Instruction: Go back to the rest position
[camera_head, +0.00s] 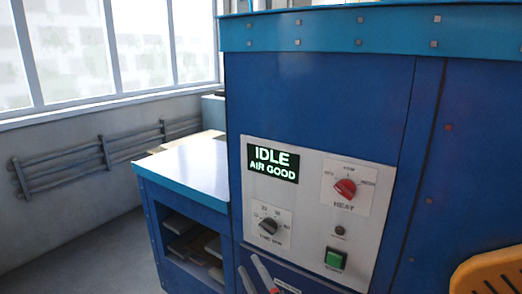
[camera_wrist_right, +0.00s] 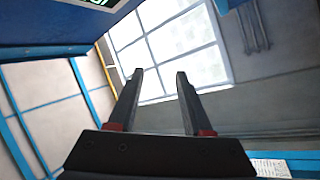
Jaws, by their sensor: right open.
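My right gripper (camera_head: 248,262) shows at the bottom edge of the head view, in front of the lower part of the blue plate dryer (camera_head: 315,95). Only its two fingers show there. In the right wrist view the gripper (camera_wrist_right: 160,73) is open, with two dark fingers apart and nothing between them. The window and wall show beyond the fingers. My left gripper is not in view.
The control panel (camera_head: 310,180) has a display (camera_head: 273,163) reading "IDLE AIR GOOD", a red heat knob (camera_head: 345,188), a dark timer knob (camera_head: 268,226) and a green button (camera_head: 334,259). A white-topped side table (camera_head: 190,165) stands left.

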